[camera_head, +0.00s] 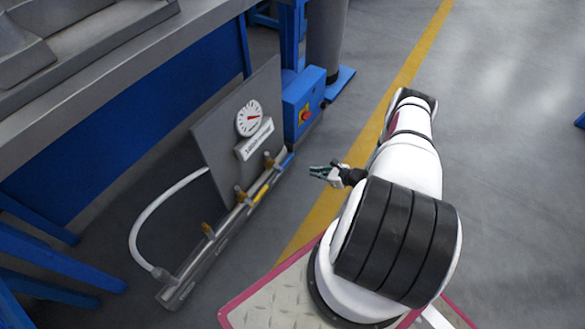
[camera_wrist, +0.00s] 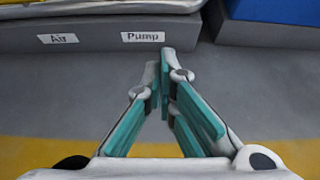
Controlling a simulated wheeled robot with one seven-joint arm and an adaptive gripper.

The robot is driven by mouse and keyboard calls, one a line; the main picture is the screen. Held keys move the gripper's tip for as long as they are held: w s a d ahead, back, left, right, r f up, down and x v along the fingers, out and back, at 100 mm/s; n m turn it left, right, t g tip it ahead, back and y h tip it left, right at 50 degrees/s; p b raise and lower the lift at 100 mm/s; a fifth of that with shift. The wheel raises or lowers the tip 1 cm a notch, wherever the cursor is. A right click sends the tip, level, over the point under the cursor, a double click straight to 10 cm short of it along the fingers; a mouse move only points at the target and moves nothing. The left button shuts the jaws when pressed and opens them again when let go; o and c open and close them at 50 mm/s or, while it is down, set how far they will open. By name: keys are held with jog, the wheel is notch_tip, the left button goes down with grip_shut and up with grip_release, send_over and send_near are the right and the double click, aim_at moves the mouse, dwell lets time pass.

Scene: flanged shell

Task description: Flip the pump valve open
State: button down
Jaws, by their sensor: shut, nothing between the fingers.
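A grey manifold (camera_head: 224,243) runs along the floor-level base of an upright panel in the head view. It bears several brass-coloured valves, including a near one (camera_head: 208,231), a middle one (camera_head: 240,193) and a far one (camera_head: 269,160). In the wrist view, the grey base (camera_wrist: 100,47) carries an "Air" label and, to its right, a "Pump" label (camera_wrist: 143,36). The pump valve's handle is not shown clearly. My gripper (camera_head: 313,170) is apart from the manifold, to the right of the far valve. In the wrist view my gripper (camera_wrist: 167,72) is shut and empty, its tips just below the Pump label.
The panel (camera_head: 215,130) bears a round gauge (camera_head: 249,118). A white hose (camera_head: 142,215) loops at its left. A blue box with a red knob (camera_head: 304,105) stands behind the far end. A blue-framed workbench (camera_head: 130,80) is at left. The floor between gripper and manifold is clear.

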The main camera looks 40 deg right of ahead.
jog(key=shift+f, duration=0.2)
jog(key=b+x, duration=0.4)
jog(key=x, duration=0.5)
jog(key=shift+w+a+f, duration=0.15)
jog(key=shift+a+f, duration=0.05)
jog(key=shift+w+a+r+b, duration=0.1)
jog(key=shift+w+r+b, duration=0.2)
jog(key=shift+r, duration=0.7)
jog(key=shift+w+a+r+b, duration=0.15)
jog(key=shift+w+r, duration=0.2)
jog(key=shift+r, duration=0.65)
